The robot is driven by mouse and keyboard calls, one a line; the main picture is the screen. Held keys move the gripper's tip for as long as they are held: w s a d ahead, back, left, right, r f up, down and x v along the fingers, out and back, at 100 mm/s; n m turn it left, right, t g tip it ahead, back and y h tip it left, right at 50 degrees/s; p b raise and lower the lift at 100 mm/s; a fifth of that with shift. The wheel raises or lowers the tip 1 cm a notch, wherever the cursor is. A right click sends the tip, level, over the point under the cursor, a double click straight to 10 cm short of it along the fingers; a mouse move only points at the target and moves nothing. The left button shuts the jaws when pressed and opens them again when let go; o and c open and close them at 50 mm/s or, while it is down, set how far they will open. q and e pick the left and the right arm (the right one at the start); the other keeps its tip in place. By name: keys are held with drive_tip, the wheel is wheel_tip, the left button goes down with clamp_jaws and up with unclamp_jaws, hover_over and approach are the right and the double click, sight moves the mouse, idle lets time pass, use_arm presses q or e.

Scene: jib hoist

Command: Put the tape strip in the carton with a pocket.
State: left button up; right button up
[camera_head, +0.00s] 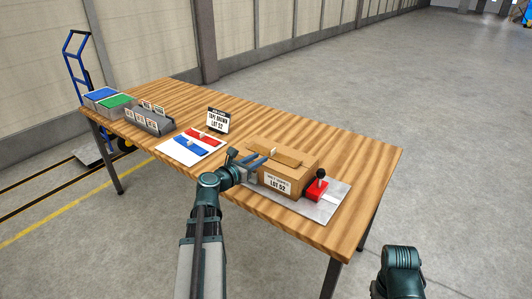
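The brown cardboard carton (304,172) stands on a grey plate on the table, with a white label reading LOT 52 on its front. A brown strip (289,158) lies along the carton's top, with a small pale tab near its left part; I take it for the tape strip. My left gripper (268,153) is over the carton's top left, its fingers close to the tab. Whether they grip it is too small to tell. My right arm shows at the bottom right; its gripper is out of view. I cannot make out a pocket.
A red block with a black-knobbed lever (317,188) stands right of the carton. Red (208,138) and blue (190,145) strips lie on a white sheet. A sign (218,120) reads TAPE BROWN LOT 52. A card rack and blue and green bins stand left. The table's right end is clear.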

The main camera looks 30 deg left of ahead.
use_arm(q)
drive_tip(key=shift+s+a+r, duration=0.1)
drive_tip(key=shift+s+r, duration=0.05)
drive_tip(key=shift+s, duration=0.85)
drive_tip(key=shift+s+a+r, duration=0.1)
drive_tip(key=shift+s+r, duration=0.05)
drive_tip(key=shift+s, duration=0.8)
